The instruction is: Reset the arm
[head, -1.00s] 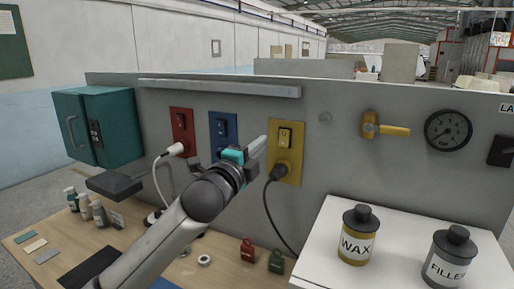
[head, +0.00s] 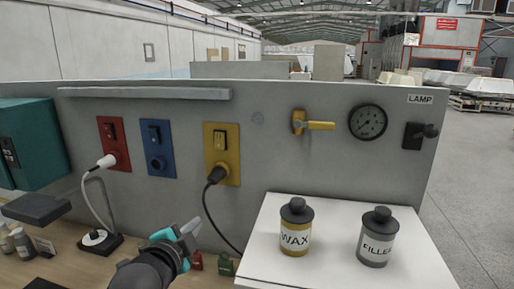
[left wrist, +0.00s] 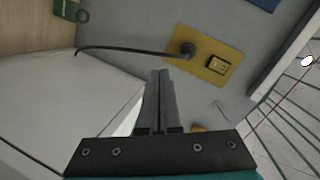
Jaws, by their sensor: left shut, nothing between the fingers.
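My left gripper (head: 188,234) is low in the head view, in front of the grey panel and above the wooden bench. Its fingers are shut with nothing between them. In the left wrist view the closed fingers (left wrist: 157,100) point toward the panel, below the yellow socket plate (left wrist: 203,57). The yellow plate (head: 221,153) has a black plug in its lower part, with a cable hanging down. My right gripper is not in view.
A white surface (head: 330,215) at right holds the WAX can (head: 295,228) and the FILLER can (head: 377,238). Red (head: 114,143) and blue (head: 158,148) socket plates, a yellow valve handle (head: 318,126) and a gauge (head: 367,121) are on the panel. A teal cabinet (head: 38,140) juts out at left.

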